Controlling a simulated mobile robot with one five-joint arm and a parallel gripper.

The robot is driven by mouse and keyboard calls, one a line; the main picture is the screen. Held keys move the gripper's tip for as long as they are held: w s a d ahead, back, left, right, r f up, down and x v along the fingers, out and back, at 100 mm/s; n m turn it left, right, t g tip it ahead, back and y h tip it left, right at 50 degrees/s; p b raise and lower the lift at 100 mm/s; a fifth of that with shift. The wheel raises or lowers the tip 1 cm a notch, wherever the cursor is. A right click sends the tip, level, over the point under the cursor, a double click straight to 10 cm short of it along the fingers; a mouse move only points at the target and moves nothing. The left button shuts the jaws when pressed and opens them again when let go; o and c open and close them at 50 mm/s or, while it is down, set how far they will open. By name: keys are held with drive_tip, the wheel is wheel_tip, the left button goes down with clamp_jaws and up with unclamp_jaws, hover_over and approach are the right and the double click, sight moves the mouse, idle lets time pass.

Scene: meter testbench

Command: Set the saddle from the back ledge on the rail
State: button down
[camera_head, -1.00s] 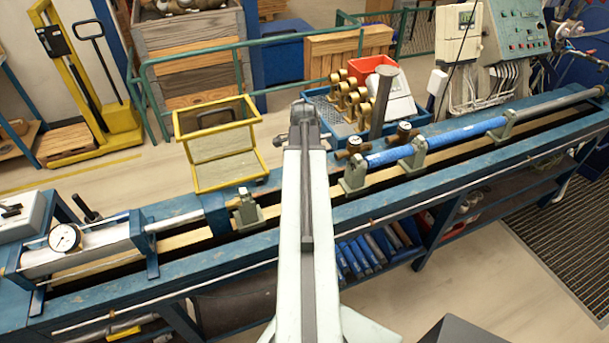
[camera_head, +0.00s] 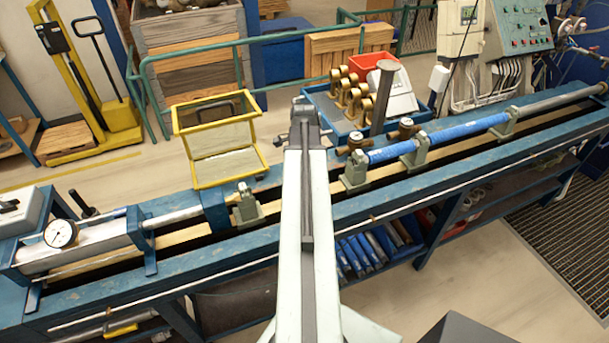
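My arm reaches forward up the middle of the view, and my gripper (camera_head: 305,117) is a dark shape at its far end, over the back side of the bench. Its fingers point away, so I cannot see whether they are open or hold anything. Grey-green saddles stand along the blue bench's rail (camera_head: 400,175): one (camera_head: 248,209) left of my arm, and others to the right (camera_head: 355,174), (camera_head: 415,155), (camera_head: 504,127). The right ones carry a blue pipe (camera_head: 455,133). I cannot make out a separate saddle on the back ledge; my arm hides part of it.
A yellow-framed stand (camera_head: 218,140) is behind the bench, left of my gripper. Right of it are a blue tray (camera_head: 322,110) with brass fittings and a tall grey post (camera_head: 382,97). A dial gauge (camera_head: 60,234) sits at the bench's left end.

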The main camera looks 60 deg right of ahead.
drive_tip(key=shift+f+b, duration=0.3)
drive_tip(key=shift+b, duration=0.05)
idle(0.7)
drive_tip(key=c, duration=0.6)
unclamp_jaws()
drive_tip(key=shift+r, duration=0.1)
wheel_tip(320, 180, up, 10)
drive_tip(key=p, duration=1)
drive_tip(key=shift+s, duration=0.1)
